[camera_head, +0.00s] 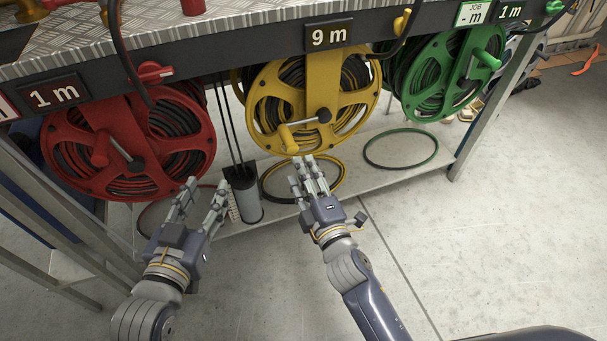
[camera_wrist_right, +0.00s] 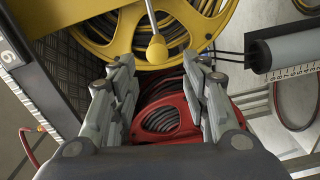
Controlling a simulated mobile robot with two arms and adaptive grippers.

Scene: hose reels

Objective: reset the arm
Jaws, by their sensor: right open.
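My right gripper (camera_head: 308,172) is open and empty, its fingers just below the yellow hose reel (camera_head: 323,75) and its crank knob (camera_head: 288,139). I cannot tell whether it touches the reel. In the right wrist view my right gripper (camera_wrist_right: 157,64) has its fingers spread apart, with the yellow knob (camera_wrist_right: 157,49) just beyond the tips and a red reel (camera_wrist_right: 170,118) seen between them. My left gripper (camera_head: 204,190) is open and empty, with its fingers apart below the red hose reel (camera_head: 125,140).
A green hose reel (camera_head: 440,70) hangs at the right. A grey cylinder (camera_head: 244,196) stands beside my left gripper. Yellow (camera_head: 332,187) and green (camera_head: 401,149) hose rings lie on the lower shelf (camera_head: 375,176). The bench edge (camera_head: 225,54) runs above. The floor (camera_head: 500,240) at right is clear.

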